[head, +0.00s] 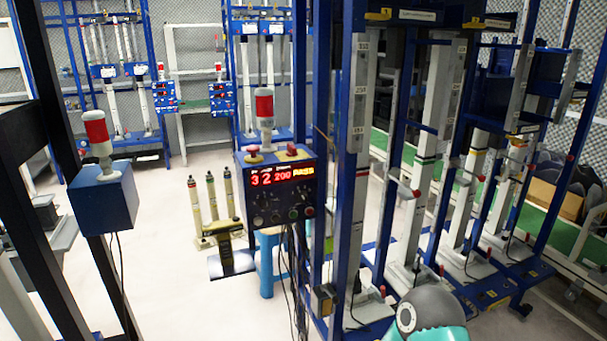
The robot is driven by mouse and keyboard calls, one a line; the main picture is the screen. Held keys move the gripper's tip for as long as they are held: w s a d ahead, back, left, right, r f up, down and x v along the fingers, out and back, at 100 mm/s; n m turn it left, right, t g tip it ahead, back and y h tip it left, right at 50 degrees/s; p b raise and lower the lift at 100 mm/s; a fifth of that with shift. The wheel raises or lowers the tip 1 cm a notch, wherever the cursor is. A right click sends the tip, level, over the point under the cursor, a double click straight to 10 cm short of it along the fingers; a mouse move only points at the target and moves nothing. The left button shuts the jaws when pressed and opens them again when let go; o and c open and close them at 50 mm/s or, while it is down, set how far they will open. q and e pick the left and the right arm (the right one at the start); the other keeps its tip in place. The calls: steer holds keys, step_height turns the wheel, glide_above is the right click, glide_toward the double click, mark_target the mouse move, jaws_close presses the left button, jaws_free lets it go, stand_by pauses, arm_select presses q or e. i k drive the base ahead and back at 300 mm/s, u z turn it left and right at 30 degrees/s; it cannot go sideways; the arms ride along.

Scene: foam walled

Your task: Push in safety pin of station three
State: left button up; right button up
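A blue test rack (345,200) with several upright grey-white cylinder stations stands at the right. Yellow number tags (379,14) sit on its top; I cannot read for sure which station is three. Small red-tipped parts show on the stations, one at mid height (415,193) and one low down near a foot (383,290). I cannot tell which of them is the safety pin or whether it is in. Neither gripper is in view. A grey and teal joint of my arm shows at the bottom right, in front of the rack's base.
A blue control box (280,192) with a red lit display and a red-white lamp (264,106) stands left of the rack, with hanging cables. A second lamp box (103,198) is at the left. Black posts (45,190) rise at the left edge. Open pale floor (170,270) lies between.

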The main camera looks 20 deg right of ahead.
mark_target(531, 167)
steer(key=u, duration=1)
steer(key=i, duration=0.15)
steer(key=z, duration=2.85)
steer(key=i, duration=0.75)
steer(key=z, duration=0.1)
steer(key=k, duration=0.65)
steer(key=z, duration=0.2)
steer(key=i, duration=0.6)
steer(key=u, duration=0.05)
